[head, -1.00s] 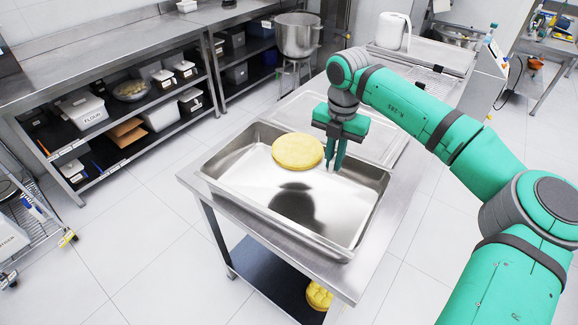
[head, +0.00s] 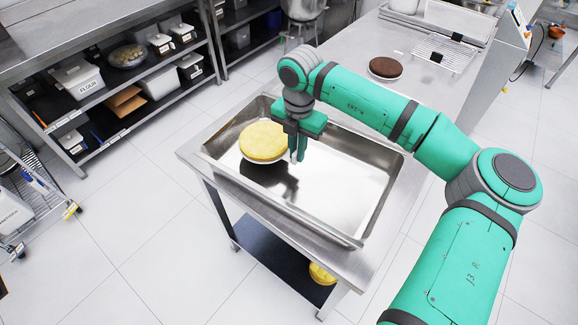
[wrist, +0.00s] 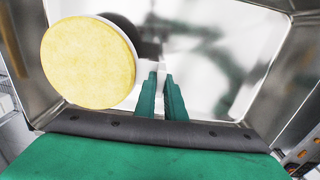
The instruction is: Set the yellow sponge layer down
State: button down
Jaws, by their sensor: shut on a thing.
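The yellow sponge layer (head: 263,141) is a round, flat cake on a thin white disc (head: 262,161), over the left part of a deep steel tray (head: 345,239). The sponge also shows in the wrist view (wrist: 87,62), left of my fingers. My gripper (head: 296,158) points down at the disc's right side and is shut on its edge; the exact contact is small. A dark shadow lies on the tray floor close by, so the sponge looks a little above the floor.
The tray stands on a steel table (head: 200,140), its right part empty. A dark brown cake layer (head: 388,68) and a wire rack (head: 446,52) lie on the counter behind. Another yellow item (head: 322,274) is on the lower shelf. Shelves with bins stand at left.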

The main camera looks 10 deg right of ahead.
aim_at(290, 162)
jog(key=shift+s+a+f, duration=0.15)
jog(key=shift+a+f, duration=0.35)
jog(key=shift+f, duration=0.1)
jog(key=shift+s+a+f, duration=0.15)
jog(key=shift+a+f, duration=0.35)
jog(key=shift+f, duration=0.1)
jog(key=shift+a+f, duration=0.2)
jog(key=shift+f, duration=1.7)
jog(key=c, duration=1.8)
grip_release()
jog(key=shift+c, duration=0.2)
notch_tip(290, 162, up, 12)
jog(key=shift+s, duration=0.1)
